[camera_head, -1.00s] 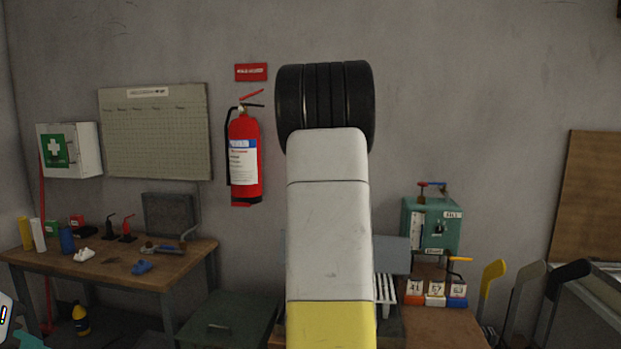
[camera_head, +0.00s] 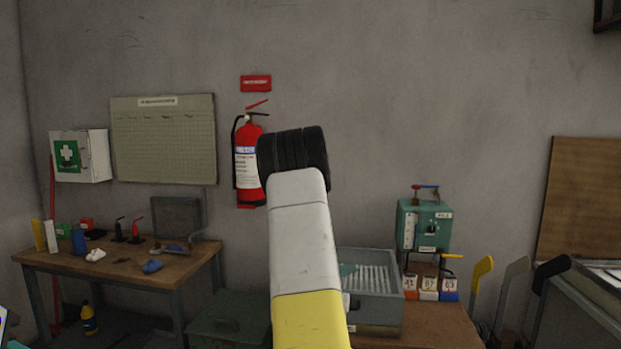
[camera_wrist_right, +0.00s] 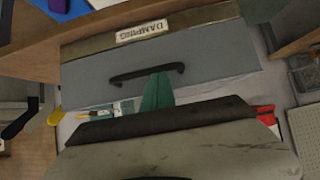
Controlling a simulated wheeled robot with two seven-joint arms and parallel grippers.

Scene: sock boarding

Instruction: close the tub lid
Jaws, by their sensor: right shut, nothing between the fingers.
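The grey tub (camera_head: 385,313) stands on the right bench in the head view, partly behind my right arm. Its top looks open, with white ribs showing inside. The right wrist view shows a grey panel (camera_wrist_right: 95,80) with a black handle (camera_wrist_right: 146,73) beside a brown strip labelled DAMPING (camera_wrist_right: 141,32). I cannot tell whether this panel is the lid or the tub's front. My right gripper (camera_wrist_right: 157,80) is shut and empty, its teal tip close to the handle; contact is unclear. My left gripper is out of view.
A teal box (camera_head: 424,226) and several numbered blocks (camera_head: 428,284) are close to the tub's right. Yellow and black paddles (camera_head: 482,268) stand farther right. A dark green chest (camera_head: 225,318) is left of the tub. A cluttered wooden table (camera_head: 120,265) stands farther left.

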